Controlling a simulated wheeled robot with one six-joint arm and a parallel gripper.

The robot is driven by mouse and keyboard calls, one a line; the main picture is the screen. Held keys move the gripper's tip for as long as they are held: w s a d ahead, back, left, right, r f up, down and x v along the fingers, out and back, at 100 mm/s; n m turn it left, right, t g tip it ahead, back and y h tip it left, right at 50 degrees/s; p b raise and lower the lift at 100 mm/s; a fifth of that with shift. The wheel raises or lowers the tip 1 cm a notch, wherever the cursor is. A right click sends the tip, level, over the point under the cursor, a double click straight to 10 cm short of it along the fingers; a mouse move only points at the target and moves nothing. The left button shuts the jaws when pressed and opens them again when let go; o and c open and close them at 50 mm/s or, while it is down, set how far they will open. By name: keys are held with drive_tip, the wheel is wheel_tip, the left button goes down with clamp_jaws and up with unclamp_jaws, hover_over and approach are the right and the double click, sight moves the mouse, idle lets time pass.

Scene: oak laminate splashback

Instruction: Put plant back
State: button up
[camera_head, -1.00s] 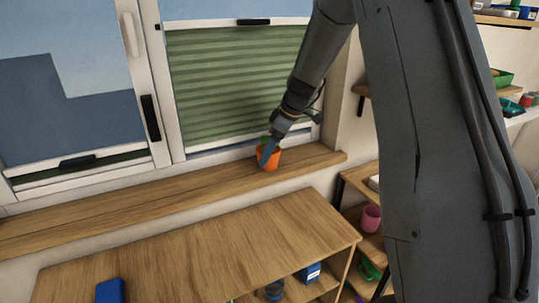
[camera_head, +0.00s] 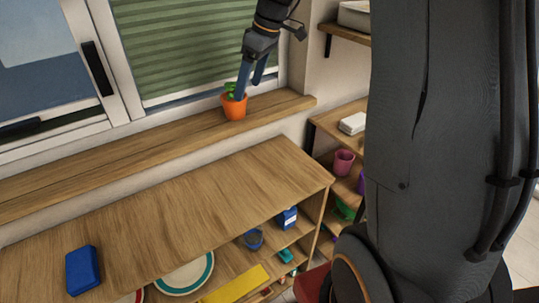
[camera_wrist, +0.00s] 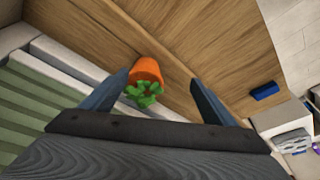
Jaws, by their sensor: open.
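The plant (camera_head: 234,104) is a small green plant in an orange pot, upright on the wooden window sill (camera_head: 160,139) near its right end. My gripper (camera_head: 250,88) is just above and to the right of the pot in the head view, its blue fingers apart and holding nothing. In the wrist view the plant (camera_wrist: 146,80) shows beyond and between the open fingers (camera_wrist: 158,80), nearer the left one. One fingertip overlaps the plant in the head view; I cannot tell whether it touches.
Below the sill is a wooden shelf unit (camera_head: 180,195) with a blue box (camera_head: 83,270) on top. Plates (camera_head: 185,275) and other items lie inside it. A pink cup (camera_head: 343,162) stands on shelves at the right. The sill left of the plant is clear.

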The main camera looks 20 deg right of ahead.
drive_tip(key=s+a+f+m+h, duration=0.1)
drive_tip(key=s+f+m, duration=0.2)
drive_tip(key=s, duration=0.5)
drive_tip(key=s+a+f+m+h, duration=0.1)
drive_tip(key=s+f+m, duration=0.2)
drive_tip(key=s, duration=0.5)
drive_tip(key=s+a+f+m+g+h, duration=0.1)
drive_tip(key=s+f+m, duration=0.2)
drive_tip(key=s+f, duration=0.2)
drive_tip(key=s, duration=0.3)
drive_tip(key=shift+s+f, duration=0.35)
